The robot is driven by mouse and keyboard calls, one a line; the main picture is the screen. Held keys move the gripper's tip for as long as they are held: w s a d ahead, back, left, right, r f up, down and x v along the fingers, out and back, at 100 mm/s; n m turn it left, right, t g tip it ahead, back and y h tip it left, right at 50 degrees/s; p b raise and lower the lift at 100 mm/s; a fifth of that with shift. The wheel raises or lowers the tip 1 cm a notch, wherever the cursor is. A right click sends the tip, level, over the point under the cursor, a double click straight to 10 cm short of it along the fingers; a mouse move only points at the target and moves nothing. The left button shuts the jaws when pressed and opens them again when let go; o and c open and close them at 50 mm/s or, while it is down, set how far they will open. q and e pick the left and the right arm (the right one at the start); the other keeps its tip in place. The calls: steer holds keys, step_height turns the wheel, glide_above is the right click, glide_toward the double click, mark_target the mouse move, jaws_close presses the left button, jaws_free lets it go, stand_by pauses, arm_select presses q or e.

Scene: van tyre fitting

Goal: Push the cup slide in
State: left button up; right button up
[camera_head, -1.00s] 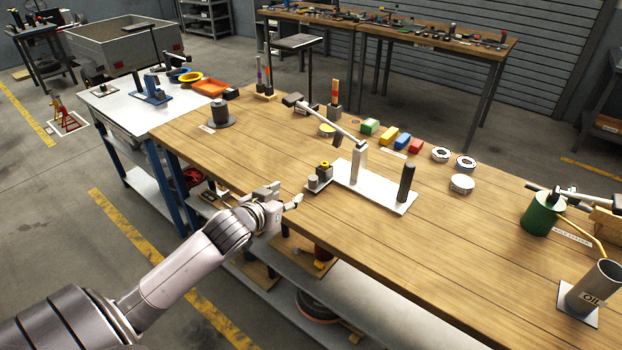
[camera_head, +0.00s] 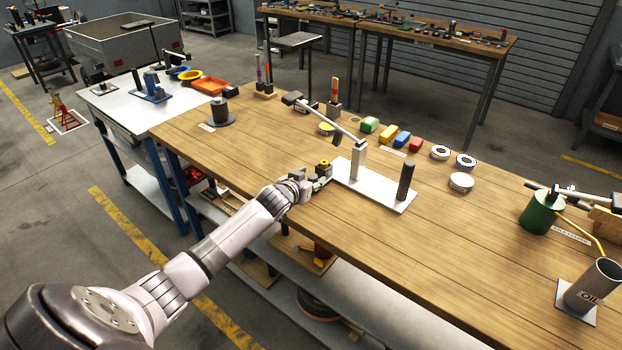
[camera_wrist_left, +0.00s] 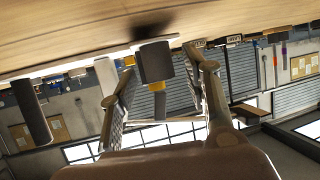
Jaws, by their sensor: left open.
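The cup slide shows as a grey cup (camera_wrist_left: 154,62) with a yellow part (camera_wrist_left: 157,87) in the left wrist view, where the picture is upside down. In the head view its yellow part (camera_head: 323,165) shows at the left end of the white base plate (camera_head: 378,192). My left gripper (camera_head: 317,182) is open at the near left side of the slide and hides most of it. In the left wrist view the cup appears between the two spread fingers; I cannot tell whether they touch it. My right gripper is not in view.
A grey post (camera_head: 358,160) with a long lever and a dark cylinder (camera_head: 405,179) stand on the plate. Coloured blocks (camera_head: 388,134) and white rings (camera_head: 440,153) lie behind. A green can (camera_head: 538,218) stands at right. The wooden bench (camera_head: 480,262) is clear in front.

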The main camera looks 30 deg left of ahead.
arm_select(q)
steer(key=shift+w+f, duration=0.1)
steer(key=shift+w, duration=0.2)
jaws_close()
stand_by(0.5)
